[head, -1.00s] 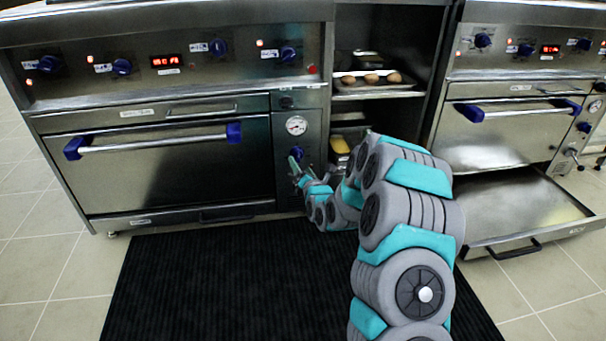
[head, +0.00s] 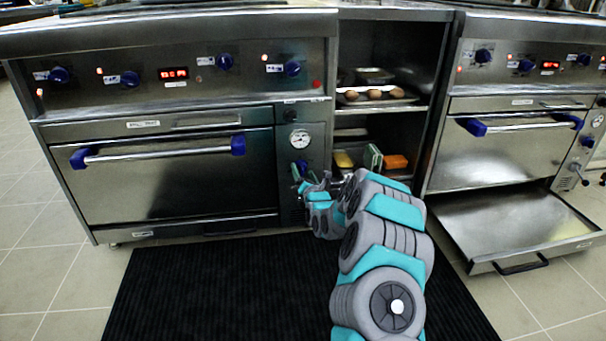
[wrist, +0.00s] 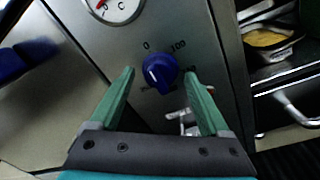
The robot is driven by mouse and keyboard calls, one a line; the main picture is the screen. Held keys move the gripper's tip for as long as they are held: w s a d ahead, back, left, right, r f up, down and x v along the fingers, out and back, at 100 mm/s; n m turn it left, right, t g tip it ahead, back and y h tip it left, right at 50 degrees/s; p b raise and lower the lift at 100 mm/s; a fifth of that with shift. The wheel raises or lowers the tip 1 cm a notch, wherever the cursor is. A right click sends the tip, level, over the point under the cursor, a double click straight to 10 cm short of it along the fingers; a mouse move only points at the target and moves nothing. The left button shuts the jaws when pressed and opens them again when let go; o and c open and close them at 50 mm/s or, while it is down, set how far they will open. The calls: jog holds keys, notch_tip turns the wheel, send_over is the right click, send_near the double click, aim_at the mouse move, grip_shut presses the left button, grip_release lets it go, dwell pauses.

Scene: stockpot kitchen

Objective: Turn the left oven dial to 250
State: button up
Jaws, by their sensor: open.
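The left oven (head: 160,185) stands at the left in the head view. Its blue dial (wrist: 160,71) is in the middle of the wrist view, on the steel side panel below a round gauge (wrist: 117,8). The marks 0 and 100 show above the dial; the lower marks are too blurred to read. The dial's pale pointer line aims to the lower left. My gripper (wrist: 163,92) is open, its two green fingers on either side of the dial and just below it in the picture. I cannot tell whether they touch it. In the head view, my gripper (head: 311,180) is at this panel.
A shelf unit with a tray of eggs (head: 374,94) and a yellow item (head: 343,159) stands right of the left oven. A second oven (head: 515,150) at the right has a low drawer (head: 520,225) pulled out. A black mat (head: 215,285) lies on the floor.

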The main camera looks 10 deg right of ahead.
jog(key=shift+w, duration=0.3)
grip_shut()
dwell(0.6)
